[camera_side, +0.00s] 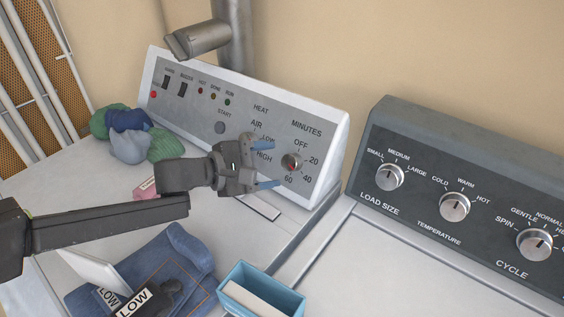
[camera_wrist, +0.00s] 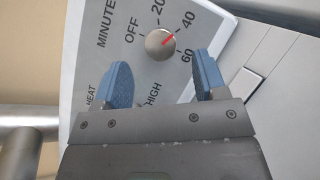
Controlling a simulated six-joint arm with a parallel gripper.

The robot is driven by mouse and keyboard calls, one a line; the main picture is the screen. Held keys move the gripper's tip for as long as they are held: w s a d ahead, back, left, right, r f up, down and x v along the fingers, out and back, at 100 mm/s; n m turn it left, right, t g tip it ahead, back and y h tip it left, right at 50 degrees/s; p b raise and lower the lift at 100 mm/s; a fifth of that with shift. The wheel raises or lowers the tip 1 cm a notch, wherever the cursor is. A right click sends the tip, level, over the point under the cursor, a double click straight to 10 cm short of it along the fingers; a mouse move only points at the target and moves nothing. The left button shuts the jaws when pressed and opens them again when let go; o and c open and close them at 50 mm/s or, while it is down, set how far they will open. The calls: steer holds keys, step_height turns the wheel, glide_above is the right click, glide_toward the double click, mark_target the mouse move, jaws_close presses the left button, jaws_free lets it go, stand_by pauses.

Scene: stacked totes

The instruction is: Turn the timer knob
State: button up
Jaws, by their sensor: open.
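The timer knob (camera_side: 291,162) is a small round metal knob under the word MINUTES on the white dryer panel (camera_side: 323,124). Its marks read OFF, 20, 40 and 60. In the wrist view the knob (camera_wrist: 160,44) sits ahead of my gripper, near the middle between the fingers, with a red pointer line aimed up and right, toward 40. My gripper (camera_side: 265,165) is open and empty, its blue fingertips left of the knob in the side view and apart from it. It also shows in the wrist view (camera_wrist: 160,82). The heat knob is mostly hidden behind my gripper.
A grey washer panel (camera_side: 440,150) with several knobs stands at right. Folded jeans (camera_side: 185,255), tags marked LOW and a blue box (camera_side: 262,290) lie on the dryer top in front. Bundled cloths (camera_side: 135,135) lie at left. A metal pipe (camera_side: 236,40) rises behind the panel.

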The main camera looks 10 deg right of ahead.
mark_target(289, 163)
steer(key=shift+x, duration=1.85)
steer(key=shift+c, duration=0.4)
steer(key=c, duration=0.8)
steer(key=shift+m, duration=0.6)
steer(key=shift+c, duration=0.2)
steer(key=shift+g, duration=0.3)
steer(key=o, duration=0.9)
steer(key=shift+a+r, duration=0.1)
